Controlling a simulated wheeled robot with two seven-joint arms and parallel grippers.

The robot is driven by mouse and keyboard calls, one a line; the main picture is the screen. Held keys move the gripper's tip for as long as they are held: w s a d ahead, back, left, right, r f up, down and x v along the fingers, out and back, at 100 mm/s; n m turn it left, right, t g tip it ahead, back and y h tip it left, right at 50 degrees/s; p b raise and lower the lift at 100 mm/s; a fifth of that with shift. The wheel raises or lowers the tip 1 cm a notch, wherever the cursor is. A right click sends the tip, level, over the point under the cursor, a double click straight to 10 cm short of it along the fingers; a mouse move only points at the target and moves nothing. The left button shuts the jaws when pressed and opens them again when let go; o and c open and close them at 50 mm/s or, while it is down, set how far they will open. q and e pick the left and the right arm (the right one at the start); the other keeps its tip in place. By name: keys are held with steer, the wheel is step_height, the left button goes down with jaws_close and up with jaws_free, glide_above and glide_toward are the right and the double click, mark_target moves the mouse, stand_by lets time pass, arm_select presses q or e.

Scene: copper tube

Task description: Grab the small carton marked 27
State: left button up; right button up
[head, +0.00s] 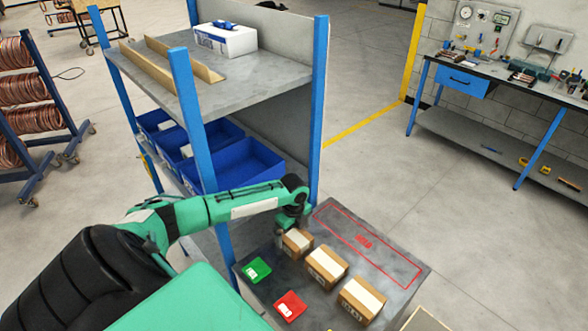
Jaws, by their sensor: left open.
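Three small brown cartons with pale tape stand in a slanting row on a grey tabletop (335,212). They are the left carton (297,245), the middle carton (326,267) and the right carton (361,299). Dark marks show on their near faces, but they are too small to read, so I cannot tell which is 27. My left gripper (291,227) is open at the far left edge of the left carton and hides part of it. I cannot tell whether it touches the carton. My right gripper is out of view.
A blue-posted shelf (319,110) with blue bins (240,168) rises at the left, close to my left arm.

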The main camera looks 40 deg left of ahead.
mark_target(294, 234)
arm_select(q)
steer(key=f+b, duration=0.3)
steer(key=f, duration=0.1)
steer(key=shift+w+a+f, duration=0.1)
steer(key=shift+w+a, duration=0.05)
steer(key=shift+w, duration=0.15)
steer(key=shift+f+b, duration=0.3)
steer(key=shift+b, duration=0.1)
steer(key=shift+r, duration=0.1)
steer(key=c, duration=1.2)
